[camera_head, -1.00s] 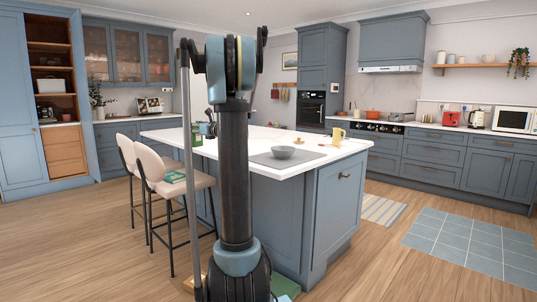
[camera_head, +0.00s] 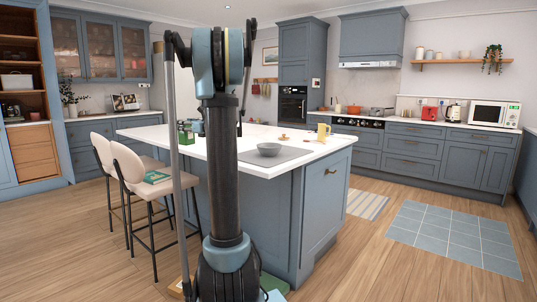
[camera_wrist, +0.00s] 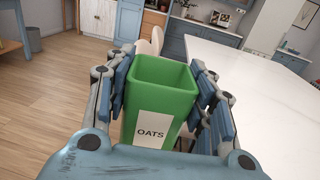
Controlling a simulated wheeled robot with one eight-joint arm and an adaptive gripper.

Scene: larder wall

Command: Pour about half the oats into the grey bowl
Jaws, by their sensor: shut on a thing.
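The green oats box (camera_wrist: 160,88) has a white label reading OATS and an open top. In the wrist view it stands upright between the fingers of my gripper (camera_wrist: 164,78), which is shut on its sides. I see its green inner walls, but no oats show. In the head view the box (camera_head: 187,137) is a small green patch, partly hidden by my arm, at the island's left end. The grey bowl (camera_head: 269,149) sits on a grey mat (camera_head: 292,155) on the island, right of my arm. It is not visible in the wrist view.
The white-topped island (camera_head: 250,169) fills the middle. A yellow mug (camera_head: 322,132) and a small wooden item (camera_head: 284,138) stand beyond the bowl. Two padded stools (camera_head: 150,186) stand at the left side, one with a green book (camera_head: 157,177).

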